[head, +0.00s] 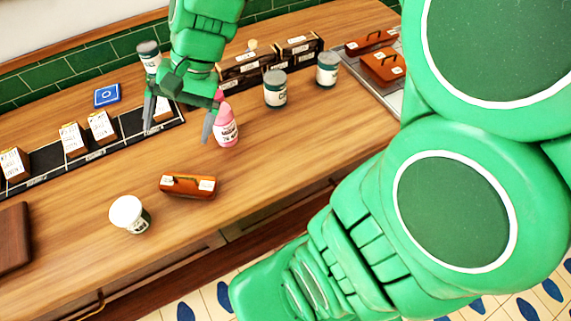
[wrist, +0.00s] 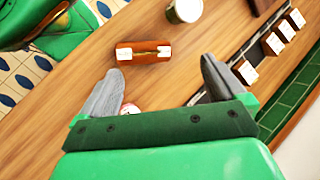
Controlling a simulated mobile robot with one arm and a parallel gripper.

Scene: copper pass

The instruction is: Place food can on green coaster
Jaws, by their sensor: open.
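My gripper (head: 177,133) is open and empty above the counter, fingers pointing down; both fingers also show in the wrist view (wrist: 161,68). A white-topped can with a green-and-white label (head: 130,214) stands alone at the front left; it also shows at the wrist view's top edge (wrist: 185,9). Three grey-lidded green-and-white cans stand further back: one at middle (head: 275,89), one to its right (head: 327,70), one behind my gripper (head: 149,56). I cannot tell which is the food can. I see no green coaster; a blue square (head: 107,95) lies at the back left.
A pink bottle (head: 226,128) stands close to the right finger. A brown handled box (head: 187,187) lies in front of my gripper. Black trays (head: 90,155) with several small boxes line the back; brown cases (head: 384,67) sit at the back right.

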